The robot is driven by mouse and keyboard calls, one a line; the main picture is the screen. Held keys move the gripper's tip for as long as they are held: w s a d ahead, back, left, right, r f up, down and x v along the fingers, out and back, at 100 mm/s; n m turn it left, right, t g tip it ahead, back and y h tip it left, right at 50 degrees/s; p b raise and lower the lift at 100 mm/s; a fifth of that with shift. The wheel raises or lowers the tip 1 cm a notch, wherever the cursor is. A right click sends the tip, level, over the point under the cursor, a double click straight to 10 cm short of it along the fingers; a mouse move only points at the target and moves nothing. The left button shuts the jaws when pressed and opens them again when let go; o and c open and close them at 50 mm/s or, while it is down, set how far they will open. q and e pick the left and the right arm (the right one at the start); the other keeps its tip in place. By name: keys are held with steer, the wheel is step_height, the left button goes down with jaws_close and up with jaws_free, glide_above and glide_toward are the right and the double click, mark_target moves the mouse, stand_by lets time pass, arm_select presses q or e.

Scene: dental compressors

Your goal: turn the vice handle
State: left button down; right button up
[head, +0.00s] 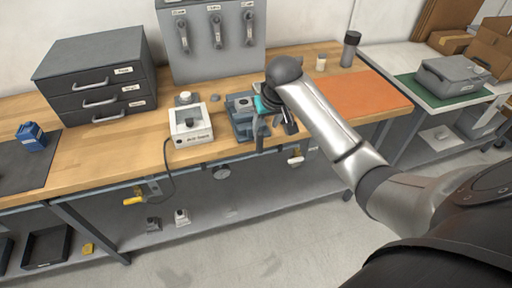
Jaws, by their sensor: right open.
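A small blue-grey vice (242,122) stands near the front edge of the wooden bench. My right arm reaches in from the right, and its dark gripper (275,117) points down at the right side of the vice. The right gripper is open, with a teal patch showing beside it. It partly covers the right side of the vice, so I cannot make out the vice handle clearly or tell whether the fingers touch it. My left gripper is not in view.
A white device (190,126) with a cable stands left of the vice. A grey drawer unit (98,75) and an upright grey panel (213,40) stand behind. An orange mat (368,96) lies to the right. A yellow-handled part (136,200) hangs below the bench front.

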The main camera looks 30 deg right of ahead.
mark_target(260, 143)
steer(key=b+x, duration=0.4)
steer(key=x, duration=1.1)
steer(key=shift+d, duration=0.1)
jaws_close()
